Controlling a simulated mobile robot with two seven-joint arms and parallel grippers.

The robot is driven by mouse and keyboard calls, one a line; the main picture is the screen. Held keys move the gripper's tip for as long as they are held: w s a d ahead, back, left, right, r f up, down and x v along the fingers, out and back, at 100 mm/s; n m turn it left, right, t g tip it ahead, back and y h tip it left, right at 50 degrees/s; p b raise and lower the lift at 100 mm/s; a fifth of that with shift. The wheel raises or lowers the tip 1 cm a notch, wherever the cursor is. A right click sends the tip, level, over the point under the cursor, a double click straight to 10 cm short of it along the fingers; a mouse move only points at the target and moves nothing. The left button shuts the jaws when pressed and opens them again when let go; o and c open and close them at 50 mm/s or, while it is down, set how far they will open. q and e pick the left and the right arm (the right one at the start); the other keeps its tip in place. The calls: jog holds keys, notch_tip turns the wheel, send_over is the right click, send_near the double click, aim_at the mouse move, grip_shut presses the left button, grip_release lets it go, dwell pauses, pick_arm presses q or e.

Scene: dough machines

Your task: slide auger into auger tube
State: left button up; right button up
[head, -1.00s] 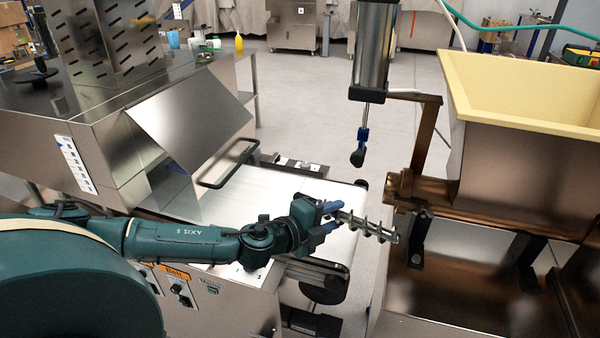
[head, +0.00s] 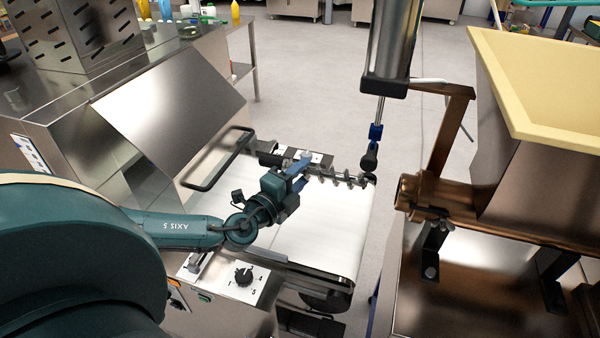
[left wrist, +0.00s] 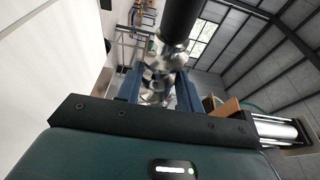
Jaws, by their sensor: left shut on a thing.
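The auger (head: 340,178) is a metal screw that points right in the head view. My left gripper (head: 299,168) is shut on its left end and holds it over the far right part of the white conveyor. In the left wrist view the auger (left wrist: 160,82) shows between the blue fingers of the left gripper (left wrist: 160,90). The copper-coloured auger tube (head: 450,197) lies under the hopper at the right. Its open end (head: 402,192) faces left, and the auger's tip is apart from it. My right gripper is not in view.
The hopper (head: 550,90) with a cream rim stands above the tube. A vertical cylinder (head: 390,45) with a rod and black tip (head: 369,160) hangs close to the auger's tip. The conveyor belt (head: 320,220) is bare. A control panel with a dial (head: 243,277) sits in front.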

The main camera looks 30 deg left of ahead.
aim_at(326, 180)
pick_arm(q)
jog(key=shift+s+r+b, duration=0.1)
jog(key=shift+b, duration=0.25)
jog(key=shift+w+d, duration=0.25)
jog(key=shift+d, duration=0.8)
jog(key=shift+w+d+p, duration=0.15)
jog(key=shift+d+p, duration=0.05)
jog(key=shift+d, duration=0.35)
jog(key=shift+w+d+p, duration=0.15)
jog(key=shift+d+p, duration=0.05)
jog(key=shift+d, duration=0.35)
jog(key=shift+w+d, duration=0.1)
jog(key=shift+d, duration=0.3)
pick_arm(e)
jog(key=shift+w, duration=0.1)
pick_arm(q)
jog(key=shift+d, duration=0.2)
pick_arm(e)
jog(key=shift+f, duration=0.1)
